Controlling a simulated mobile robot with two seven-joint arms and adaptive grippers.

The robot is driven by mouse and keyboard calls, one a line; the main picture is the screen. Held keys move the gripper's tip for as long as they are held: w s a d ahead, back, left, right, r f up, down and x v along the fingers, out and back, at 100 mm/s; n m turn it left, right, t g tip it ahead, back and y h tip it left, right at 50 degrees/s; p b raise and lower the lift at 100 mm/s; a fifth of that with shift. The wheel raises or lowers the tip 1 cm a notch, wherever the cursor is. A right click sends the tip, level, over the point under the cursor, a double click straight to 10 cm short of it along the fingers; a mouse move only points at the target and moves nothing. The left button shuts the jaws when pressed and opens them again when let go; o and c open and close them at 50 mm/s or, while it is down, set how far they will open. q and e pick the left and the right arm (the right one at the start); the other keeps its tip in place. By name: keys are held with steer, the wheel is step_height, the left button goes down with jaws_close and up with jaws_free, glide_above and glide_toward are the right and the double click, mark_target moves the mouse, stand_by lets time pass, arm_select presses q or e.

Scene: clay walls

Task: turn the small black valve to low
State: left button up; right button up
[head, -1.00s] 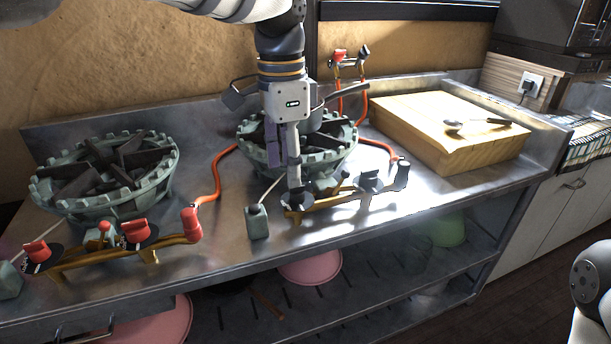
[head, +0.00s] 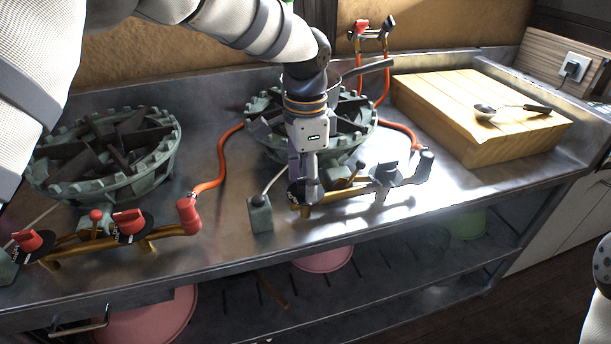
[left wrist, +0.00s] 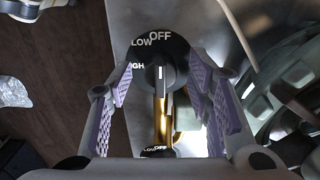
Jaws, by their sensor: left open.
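A black valve (left wrist: 160,72) with a white pointer line sits on a round black dial in the left wrist view. The dial carries OFF, LOW and partly hidden HIGH lettering. My left gripper (left wrist: 163,88) is open, its purple-padded fingers on either side of the knob. I cannot tell whether they touch it. In the head view my left gripper (head: 304,192) points down at the left end of the right burner's brass pipe and hides most of this valve. Another black valve (head: 385,172) stands farther right on the same pipe. My right gripper is not in view.
The right burner (head: 262,115) stands just behind my left gripper. A grey block (head: 259,214) with a cable is close on its left. Red valves (head: 130,222) serve the left burner. A wooden board (head: 470,125) with a ladle lies at right.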

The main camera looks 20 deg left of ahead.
arm_select(q)
steer(key=shift+c, duration=0.2)
jaws_close()
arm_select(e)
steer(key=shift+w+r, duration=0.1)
arm_select(q)
steer(key=n+p, duration=0.1)
steer(key=n, duration=0.2)
steer(key=shift+r, duration=0.1)
steer(key=shift+n, duration=1.9)
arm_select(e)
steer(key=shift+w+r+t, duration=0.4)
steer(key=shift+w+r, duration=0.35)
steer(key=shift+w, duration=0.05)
